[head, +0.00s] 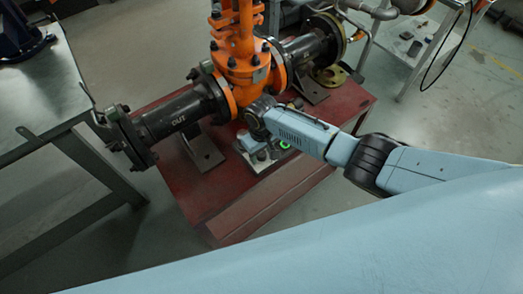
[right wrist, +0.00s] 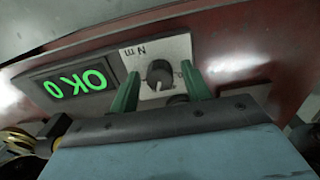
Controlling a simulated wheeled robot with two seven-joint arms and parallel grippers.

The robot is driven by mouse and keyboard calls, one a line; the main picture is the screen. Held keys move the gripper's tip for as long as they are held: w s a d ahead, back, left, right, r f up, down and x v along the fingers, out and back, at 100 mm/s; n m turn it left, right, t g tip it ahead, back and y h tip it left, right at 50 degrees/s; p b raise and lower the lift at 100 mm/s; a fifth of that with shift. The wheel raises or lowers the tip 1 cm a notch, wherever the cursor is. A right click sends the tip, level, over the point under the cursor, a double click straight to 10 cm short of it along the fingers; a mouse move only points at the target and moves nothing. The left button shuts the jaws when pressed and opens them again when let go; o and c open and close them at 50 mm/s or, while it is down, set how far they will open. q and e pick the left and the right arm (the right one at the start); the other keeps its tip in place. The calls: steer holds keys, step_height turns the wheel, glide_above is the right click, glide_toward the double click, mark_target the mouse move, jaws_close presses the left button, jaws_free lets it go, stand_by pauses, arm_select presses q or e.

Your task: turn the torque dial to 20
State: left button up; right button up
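The torque dial (right wrist: 159,75) is a dark round knob on a white plate marked "N m", seen upside down in the right wrist view. Beside it a display (right wrist: 80,84) shows "OK 0" in green. My right gripper (right wrist: 160,72) is open, with one green finger on each side of the dial and a visible gap to it. In the head view the right arm reaches in from the right, and its end covers most of the control box (head: 262,158), so the dial is hidden there. My left gripper is not in view.
The orange gate valve (head: 238,65) with dark flanged pipes (head: 172,113) rises just behind my right wrist. It stands on a red base (head: 225,212). A steel-framed table (head: 38,115) is at the left. A second dark round part (right wrist: 178,100) lies below the dial.

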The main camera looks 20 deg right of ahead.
steer(key=shift+r, duration=0.1)
step_height(320, 180, up, 13)
steer(key=p, duration=0.4)
steer(key=shift+r, duration=0.15)
stand_by(0.4)
